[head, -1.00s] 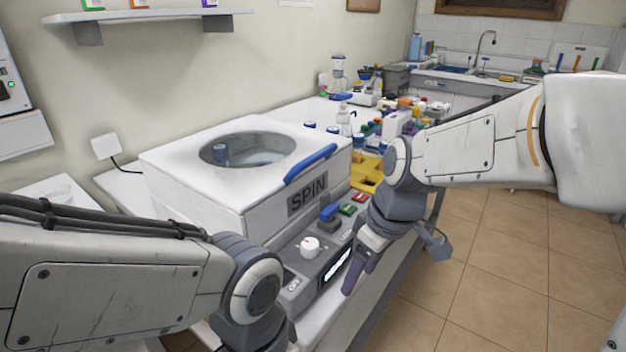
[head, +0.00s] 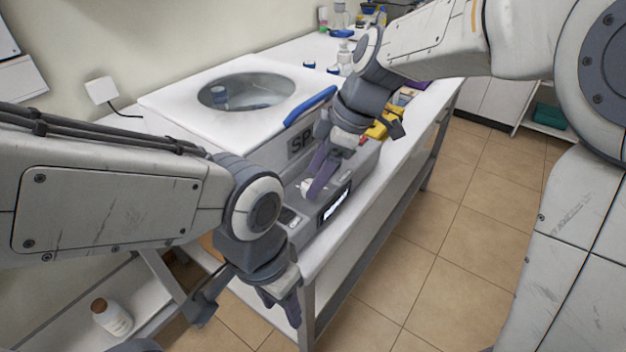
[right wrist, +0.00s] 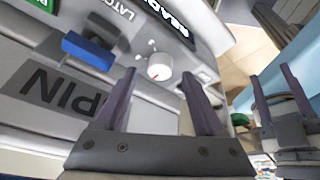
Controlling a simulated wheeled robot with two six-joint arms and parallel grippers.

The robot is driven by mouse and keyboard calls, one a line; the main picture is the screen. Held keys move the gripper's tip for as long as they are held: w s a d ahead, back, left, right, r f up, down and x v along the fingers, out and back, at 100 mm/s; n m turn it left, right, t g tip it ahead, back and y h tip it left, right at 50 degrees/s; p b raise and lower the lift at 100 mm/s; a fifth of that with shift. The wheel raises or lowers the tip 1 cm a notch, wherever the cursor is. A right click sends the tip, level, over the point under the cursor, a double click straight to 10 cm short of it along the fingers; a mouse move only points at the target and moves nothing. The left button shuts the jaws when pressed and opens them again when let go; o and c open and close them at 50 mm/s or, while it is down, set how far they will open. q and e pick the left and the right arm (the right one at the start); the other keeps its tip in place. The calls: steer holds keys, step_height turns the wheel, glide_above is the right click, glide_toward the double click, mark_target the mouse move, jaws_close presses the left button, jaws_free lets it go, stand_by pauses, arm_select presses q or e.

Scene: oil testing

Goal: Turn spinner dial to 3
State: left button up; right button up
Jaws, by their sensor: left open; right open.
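The spinner (head: 190,125) is a white box with a round window, a blue handle and a "SPIN" label, partly hidden by my right arm in the head view. Its white dial (head: 307,187) is on the grey front panel. My right gripper (head: 316,190) is open at the panel, close to the dial; contact cannot be told. It also shows in the right wrist view (right wrist: 158,82). My left gripper (head: 283,306) is open and empty, below the table's front corner.
A lit display (head: 336,203) is beside the dial. A blue switch (right wrist: 88,50) and a green button (right wrist: 46,4) also sit on the panel. A white bottle (head: 112,317) is on a lower shelf at left. Floor at right is clear.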

steer(key=shift+x, duration=0.9)
jaws_close()
